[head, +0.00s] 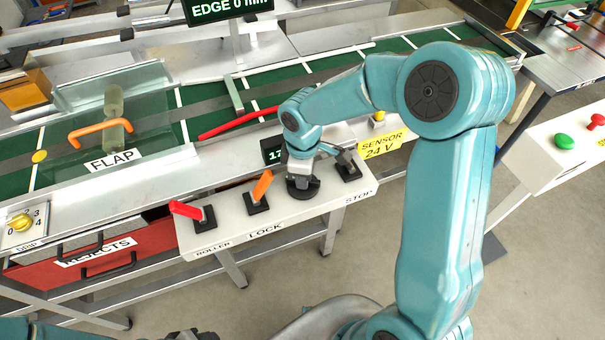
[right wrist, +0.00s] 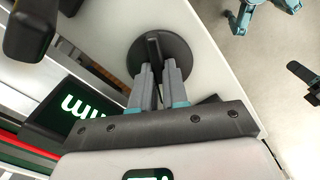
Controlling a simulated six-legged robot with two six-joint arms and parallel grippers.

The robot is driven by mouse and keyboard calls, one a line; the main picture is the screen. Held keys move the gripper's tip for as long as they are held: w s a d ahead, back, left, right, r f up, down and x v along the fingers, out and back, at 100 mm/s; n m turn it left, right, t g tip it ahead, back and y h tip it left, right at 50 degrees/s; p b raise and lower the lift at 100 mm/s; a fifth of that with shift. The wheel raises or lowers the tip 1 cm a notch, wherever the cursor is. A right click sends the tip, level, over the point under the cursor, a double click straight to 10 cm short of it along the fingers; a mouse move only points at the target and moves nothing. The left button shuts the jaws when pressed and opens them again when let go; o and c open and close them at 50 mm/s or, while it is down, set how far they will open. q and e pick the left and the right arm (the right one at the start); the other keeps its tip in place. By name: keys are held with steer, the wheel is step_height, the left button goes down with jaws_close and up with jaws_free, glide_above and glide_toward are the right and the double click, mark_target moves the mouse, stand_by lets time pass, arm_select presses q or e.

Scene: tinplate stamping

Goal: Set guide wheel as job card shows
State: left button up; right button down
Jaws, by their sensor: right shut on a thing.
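The guide wheel is a round black knob (head: 303,191) on the white control panel (head: 330,196), between the orange LOCK lever (head: 262,186) and a black lever base by the STOP label. In the right wrist view the wheel (right wrist: 177,51) is a black disc with a raised bar across it. My right gripper (right wrist: 158,72) is shut on that bar from above. A small display (head: 272,150) behind the wheel is partly covered by my wrist; it begins with 17. My left gripper (head: 190,334) shows only as dark parts at the bottom edge. I make out no job card.
A red ROLLER lever (head: 186,209) stands left of the LOCK lever. A screen (head: 228,8) reads EDGE 0 mm. The green belt (head: 205,127) runs behind, with a clear FLAP cover (head: 150,95) at left. A red REJECTS drawer (head: 95,260) is below.

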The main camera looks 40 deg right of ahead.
steer(key=shift+w+d+r+n, duration=0.1)
steer(key=shift+r+n, duration=0.05)
steer(key=shift+n, duration=0.45)
steer(key=c, duration=1.1)
jaws_free()
steer(key=shift+c, duration=0.2)
step_height(320, 180, up, 16)
steer(key=shift+r+p, duration=0.15)
steer(key=shift+p, duration=0.15)
steer(key=shift+s, duration=0.2)
